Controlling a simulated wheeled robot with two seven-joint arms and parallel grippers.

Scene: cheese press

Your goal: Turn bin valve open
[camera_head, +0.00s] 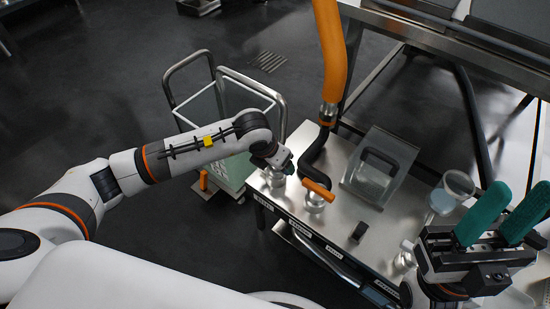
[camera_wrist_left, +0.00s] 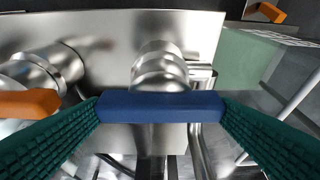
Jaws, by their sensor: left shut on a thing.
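A blue valve handle (camera_wrist_left: 160,105) spans the lower middle of the left wrist view, in front of a round steel valve body (camera_wrist_left: 158,68). My left gripper (camera_head: 280,163) is at the table's left corner, with its ribbed green fingers at the two ends of this handle, shut on it. In the head view the gripper hides most of the handle. A second valve with an orange handle (camera_head: 317,190) stands just right of it; that handle also shows at the left of the wrist view (camera_wrist_left: 30,103). My right gripper (camera_head: 503,213) is at the lower right, fingers apart and empty.
A steel table (camera_head: 335,240) carries the valves, a clear box with a dark handle (camera_head: 381,170) and a clear beaker (camera_head: 455,188). An orange hose (camera_head: 329,50) drops to a black pipe behind the valves. A framed cart (camera_head: 205,105) stands left of the table.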

